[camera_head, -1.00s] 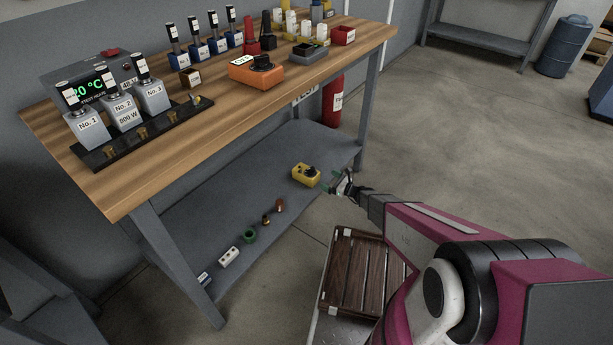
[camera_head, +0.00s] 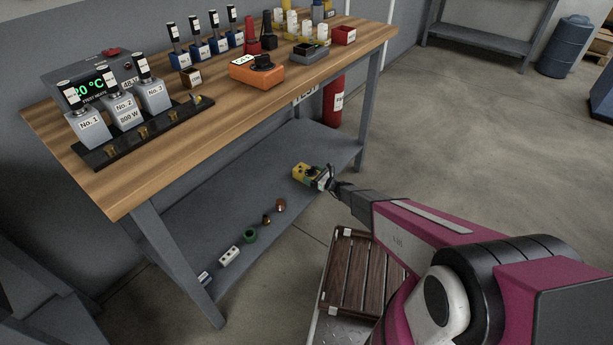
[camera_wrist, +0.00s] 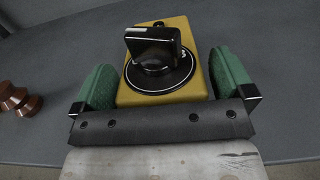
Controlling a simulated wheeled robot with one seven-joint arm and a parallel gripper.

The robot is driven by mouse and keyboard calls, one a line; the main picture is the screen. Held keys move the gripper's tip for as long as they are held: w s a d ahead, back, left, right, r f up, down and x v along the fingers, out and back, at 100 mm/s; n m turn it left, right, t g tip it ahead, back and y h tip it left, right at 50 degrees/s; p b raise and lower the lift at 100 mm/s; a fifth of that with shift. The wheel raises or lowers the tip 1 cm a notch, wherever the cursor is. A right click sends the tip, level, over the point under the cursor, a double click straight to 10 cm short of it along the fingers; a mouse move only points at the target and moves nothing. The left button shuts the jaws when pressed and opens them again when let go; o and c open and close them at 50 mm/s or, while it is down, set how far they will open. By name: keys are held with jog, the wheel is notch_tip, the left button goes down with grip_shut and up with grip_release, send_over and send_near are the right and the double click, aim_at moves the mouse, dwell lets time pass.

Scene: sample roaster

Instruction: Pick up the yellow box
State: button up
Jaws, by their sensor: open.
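The yellow box (camera_head: 301,172) lies on the lower grey shelf of the workbench, near its right front edge. A black round dial with a black knob sits on its top. In the wrist view the yellow box (camera_wrist: 190,88) fills the middle. My gripper (camera_head: 322,178) is at the right end of the box. In the wrist view my gripper (camera_wrist: 166,88) is open, with one green finger on each side of the box. Narrow gaps seem to show beside the box; contact is hard to tell. The far end of the box extends beyond the fingertips.
The lower shelf (camera_head: 210,215) also holds a brown piece (camera_head: 281,205), a green ring (camera_head: 250,236) and a white block (camera_head: 229,257) along its front edge. The wooden bench top (camera_head: 200,132) is above. A slatted wooden crate (camera_head: 357,275) stands below my arm.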

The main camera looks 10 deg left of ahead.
jog(key=shift+w+a, duration=0.25)
jog(key=shift+a, duration=0.35)
jog(key=shift+c, duration=0.3)
jog(key=shift+r, duration=0.1)
jog(key=c, duration=1.1)
jog(key=shift+o, duration=0.2)
